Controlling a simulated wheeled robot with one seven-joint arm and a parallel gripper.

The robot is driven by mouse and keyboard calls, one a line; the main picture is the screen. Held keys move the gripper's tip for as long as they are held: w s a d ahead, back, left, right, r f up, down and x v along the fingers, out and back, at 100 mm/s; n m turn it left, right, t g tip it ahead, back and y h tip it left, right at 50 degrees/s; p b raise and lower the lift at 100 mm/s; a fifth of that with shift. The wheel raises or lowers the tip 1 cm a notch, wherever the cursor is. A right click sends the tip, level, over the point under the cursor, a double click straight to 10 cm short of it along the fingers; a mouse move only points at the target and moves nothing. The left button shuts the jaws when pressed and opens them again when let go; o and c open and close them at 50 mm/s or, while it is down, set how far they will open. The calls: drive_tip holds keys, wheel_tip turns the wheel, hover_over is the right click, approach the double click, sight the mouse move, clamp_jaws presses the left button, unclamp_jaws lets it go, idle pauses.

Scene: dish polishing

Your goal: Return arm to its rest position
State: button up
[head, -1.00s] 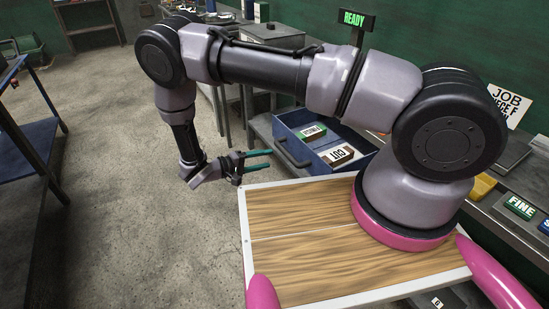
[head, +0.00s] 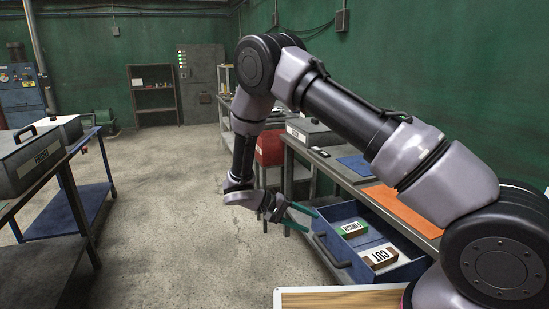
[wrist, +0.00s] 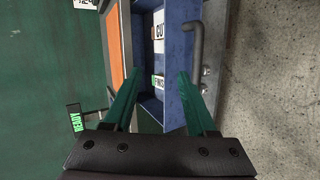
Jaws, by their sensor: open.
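My gripper (head: 312,221) is open and empty. Its two teal fingers point to the right, at the left end of an open blue drawer (head: 338,258) in the head view. In the wrist view my gripper (wrist: 160,74) has its fingers apart, with the drawer (wrist: 176,40) seen between and beyond them. My arm is bent, its elbow high and its forearm hanging down. I cannot tell how far the fingers are from the drawer. Nothing is held.
A workbench (head: 330,165) with an orange mat (head: 402,210) runs along the right. A grey box (head: 28,162) stands on a left bench. Floor between is clear.

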drive_tip(key=s+d+r+m+y, duration=0.1)
drive_tip(key=d+r+y, duration=0.2)
drive_tip(key=r, duration=0.5)
drive_tip(key=s+d+r+m+g+y, duration=0.1)
drive_tip(key=s+d+r+y, duration=0.15)
drive_tip(key=r, duration=0.65)
drive_tip(key=d+r+m+y, duration=0.2)
drive_tip(key=d+r+y, duration=0.2)
drive_tip(key=r, duration=0.4)
drive_tip(key=s+d+r+t+y, duration=0.2)
drive_tip(key=s+r+t, duration=0.1)
drive_tip(key=s+r, duration=0.3)
drive_tip(key=s+d+r+m+t+y, duration=0.1)
drive_tip(key=s+d+r+t+y, duration=0.1)
drive_tip(key=s+r, duration=0.5)
wheel_tip(320, 180, up, 2)
drive_tip(key=d+t, duration=0.1)
drive_tip(key=t, duration=0.1)
drive_tip(key=shift+s+d+t+y, duration=0.2)
drive_tip(key=shift+s+t+y, duration=0.1)
drive_tip(key=shift+y, duration=0.05)
